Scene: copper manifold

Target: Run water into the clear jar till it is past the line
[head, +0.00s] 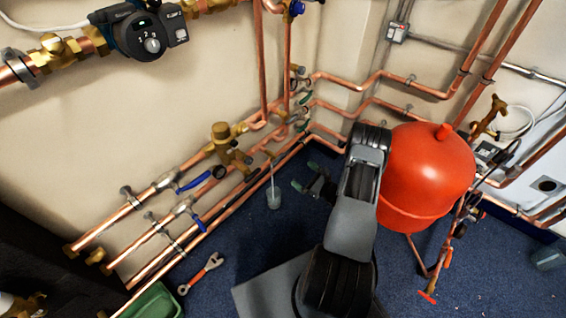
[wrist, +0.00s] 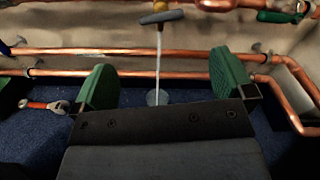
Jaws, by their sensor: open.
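The clear jar (head: 274,199) stands on the blue floor below the copper pipes, and part of it shows in the wrist view (wrist: 157,98). A thin pale stream of water (wrist: 158,58) falls from a small tap with a dark cross handle (wrist: 160,17) and meets the jar. The stream also shows in the head view (head: 271,172). The jar's line and its water level are too small to tell. My gripper (head: 306,177) is open and empty, to the right of the jar and apart from it. In the wrist view its green finger pads (wrist: 160,78) frame the stream.
A red tank (head: 428,165) stands close to the right of my arm. Copper pipes (head: 150,205) with blue-handled valves run along the left wall. An orange wrench (head: 201,272) and a green crate (head: 152,303) lie at the lower left. Another clear container (head: 548,257) is at the far right.

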